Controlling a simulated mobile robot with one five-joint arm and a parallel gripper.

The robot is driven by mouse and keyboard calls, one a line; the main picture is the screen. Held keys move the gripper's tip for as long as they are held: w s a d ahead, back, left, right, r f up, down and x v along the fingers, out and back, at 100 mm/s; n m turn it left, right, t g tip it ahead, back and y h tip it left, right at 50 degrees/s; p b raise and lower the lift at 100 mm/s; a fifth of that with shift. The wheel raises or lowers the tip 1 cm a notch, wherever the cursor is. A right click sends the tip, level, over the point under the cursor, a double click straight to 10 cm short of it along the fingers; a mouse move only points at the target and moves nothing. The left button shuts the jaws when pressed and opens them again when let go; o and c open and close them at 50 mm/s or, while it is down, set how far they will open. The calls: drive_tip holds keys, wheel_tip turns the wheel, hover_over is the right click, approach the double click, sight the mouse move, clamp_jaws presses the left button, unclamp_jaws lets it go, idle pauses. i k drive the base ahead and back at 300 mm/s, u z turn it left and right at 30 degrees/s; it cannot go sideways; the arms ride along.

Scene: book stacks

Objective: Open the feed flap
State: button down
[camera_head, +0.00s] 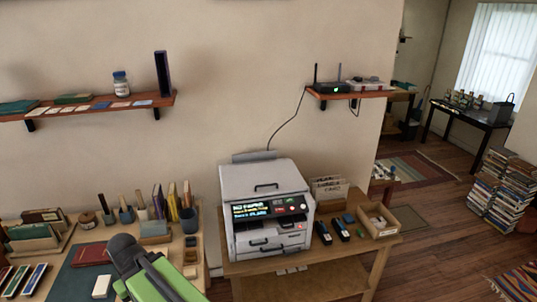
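A light grey printer (266,205) stands on a small wooden table, with a lit screen and buttons on its front panel (270,207). Its top cover has a dark handle and looks closed. A narrow grey flap (254,156) sticks up a little at the back top edge. Drawers with handles show on the lower front. I cannot tell for sure which part is the feed flap. A green link and dark joint of my arm show at the bottom, left of the printer. My gripper's fingers are not in view.
The printer's wooden table (395,243) also bears staplers (340,230), a card box (328,188) and an open wooden tray (379,222). A cluttered desk (206,268) stands left. Shelves (90,108) hang above. Book stacks (497,190) stand on the floor at right.

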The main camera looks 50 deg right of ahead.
sight(253, 156)
drive_tip(key=u, duration=0.05)
drive_tip(key=i, duration=1)
drive_tip(key=z, duration=0.05)
